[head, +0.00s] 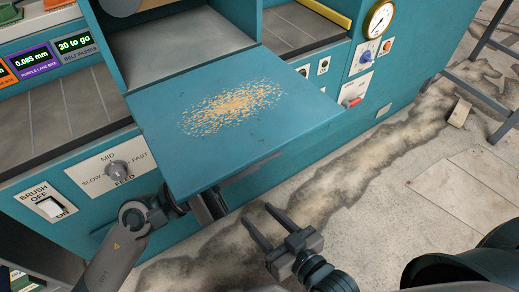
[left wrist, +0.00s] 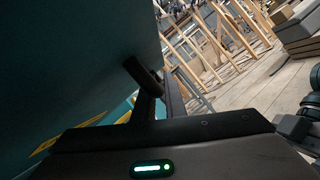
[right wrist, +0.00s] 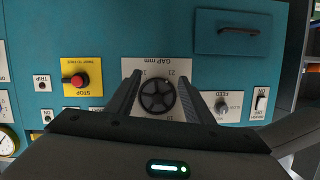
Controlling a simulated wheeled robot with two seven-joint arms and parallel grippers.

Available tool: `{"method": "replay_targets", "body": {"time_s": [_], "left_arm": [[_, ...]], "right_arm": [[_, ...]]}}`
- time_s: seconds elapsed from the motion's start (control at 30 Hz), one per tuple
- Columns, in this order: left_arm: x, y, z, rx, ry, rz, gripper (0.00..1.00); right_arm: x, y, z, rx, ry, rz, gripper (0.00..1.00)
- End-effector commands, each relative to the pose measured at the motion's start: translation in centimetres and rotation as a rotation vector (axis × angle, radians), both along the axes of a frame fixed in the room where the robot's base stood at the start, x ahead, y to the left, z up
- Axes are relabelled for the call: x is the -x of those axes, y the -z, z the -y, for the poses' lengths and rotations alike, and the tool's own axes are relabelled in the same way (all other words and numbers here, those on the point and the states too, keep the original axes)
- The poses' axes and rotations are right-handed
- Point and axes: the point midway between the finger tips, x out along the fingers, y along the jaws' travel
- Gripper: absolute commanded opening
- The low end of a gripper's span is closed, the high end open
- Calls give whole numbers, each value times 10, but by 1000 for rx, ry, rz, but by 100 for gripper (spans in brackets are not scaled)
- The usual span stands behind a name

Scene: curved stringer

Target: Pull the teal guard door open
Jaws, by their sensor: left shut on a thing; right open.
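The teal guard door (head: 165,140) is a broad flat panel that juts out from the machine in the head view, with pale sawdust on its top. A dark grey bar shows along its front underside. My left gripper (head: 208,204) is at the door's near front corner, shut on what seems to be the door's handle; the door hides most of the grip. In the left wrist view the teal surface (left wrist: 60,60) fills the left side, beside a dark finger. My right gripper (head: 262,225) is open and empty, below and in front of the door.
A feed knob (head: 118,169) and brush switch (head: 48,207) are on the machine front. The right wrist view, upside down, shows a black gap handwheel (right wrist: 157,96) beyond the fingers and a red stop button (right wrist: 79,81). Floor to the right is mostly clear; a metal frame (head: 490,95) stands there.

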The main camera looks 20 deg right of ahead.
Motion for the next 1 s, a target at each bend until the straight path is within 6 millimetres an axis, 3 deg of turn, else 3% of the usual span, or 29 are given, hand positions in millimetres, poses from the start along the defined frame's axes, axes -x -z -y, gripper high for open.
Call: {"method": "replay_targets", "body": {"time_s": [0.07,0.1,0.13,0.7,1.0], "left_arm": [[0,-1,0,1,-1,1,0],[0,-1,0,1,-1,1,16],[0,-1,0,1,-1,1,19],[0,0,-2,1,-2,0,19],[1,8,-18,0,-1,0,19]], "right_arm": [[0,0,0,0,0,0,47],[0,0,0,0,0,-1,47],[0,0,0,0,0,-1,47],[-1,-1,0,-1,1,7,47],[-4,-22,-7,-41,0,131,47]]}}
